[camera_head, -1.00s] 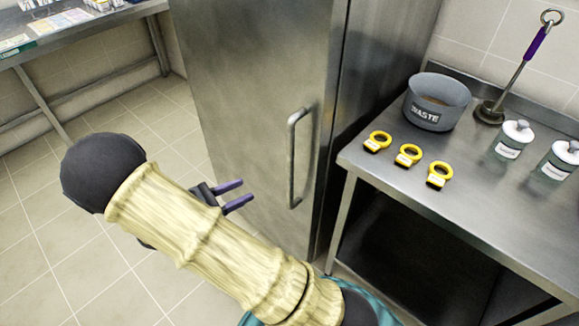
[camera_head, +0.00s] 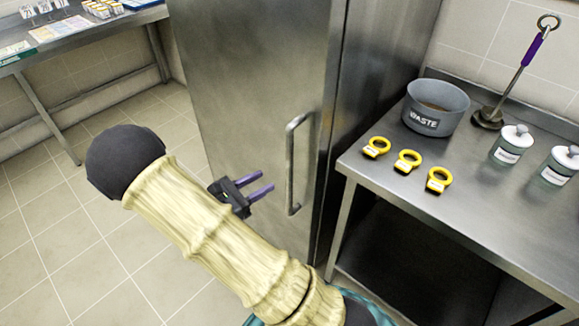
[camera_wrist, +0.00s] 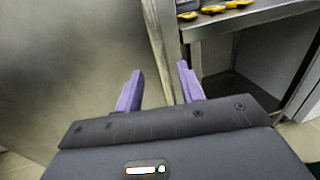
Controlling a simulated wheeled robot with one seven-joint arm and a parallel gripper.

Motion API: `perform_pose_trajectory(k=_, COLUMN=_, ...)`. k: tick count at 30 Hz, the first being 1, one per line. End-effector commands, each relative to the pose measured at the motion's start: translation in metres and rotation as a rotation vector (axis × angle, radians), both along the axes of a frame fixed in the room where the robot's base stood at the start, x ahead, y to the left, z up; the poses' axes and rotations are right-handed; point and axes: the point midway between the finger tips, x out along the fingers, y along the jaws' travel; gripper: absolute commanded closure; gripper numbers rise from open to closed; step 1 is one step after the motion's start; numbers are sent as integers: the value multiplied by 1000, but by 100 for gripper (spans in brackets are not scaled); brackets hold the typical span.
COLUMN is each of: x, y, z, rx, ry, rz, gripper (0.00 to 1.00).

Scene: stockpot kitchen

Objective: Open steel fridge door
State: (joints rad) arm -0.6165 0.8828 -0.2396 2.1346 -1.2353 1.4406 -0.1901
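The steel fridge door (camera_head: 240,95) fills the middle of the head view and looks shut. Its vertical bar handle (camera_head: 291,165) is near the door's right edge. My gripper (camera_head: 267,182) is just left of the handle's lower part, apart from it in the head view, with its two purple fingers pointing right. The fridge door (camera_wrist: 60,60) shows on the left there.
A steel table (camera_head: 400,190) stands right of the fridge, bearing a grey waste pot (camera_head: 436,108), several yellow-ringed tags (camera_head: 408,160), jars (camera_head: 511,145) and a purple-handled tool (camera_head: 532,50). Another steel table (camera_head: 85,38) is at the far left. The tiled floor (camera_head: 60,240) is clear.

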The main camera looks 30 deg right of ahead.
Motion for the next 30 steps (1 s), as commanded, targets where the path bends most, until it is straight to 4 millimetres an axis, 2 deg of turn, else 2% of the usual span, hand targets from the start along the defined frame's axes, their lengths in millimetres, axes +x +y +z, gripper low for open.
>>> perform_pose_trajectory(k=3, x=2, y=-22, z=0, rx=0, ry=1, rz=-3, gripper=61)
perform_pose_trajectory(k=15, x=13, y=-87, z=0, rx=0, ry=0, rz=-3, gripper=61)
perform_pose_trajectory(k=20, x=14, y=-98, z=0, rx=1, ry=0, rz=-1, gripper=61)
perform_pose_trajectory(k=28, x=15, y=-99, z=0, rx=1, ry=0, rz=0, gripper=61)
perform_pose_trajectory(k=30, x=15, y=-99, z=0, rx=1, ry=0, rz=0, gripper=75)
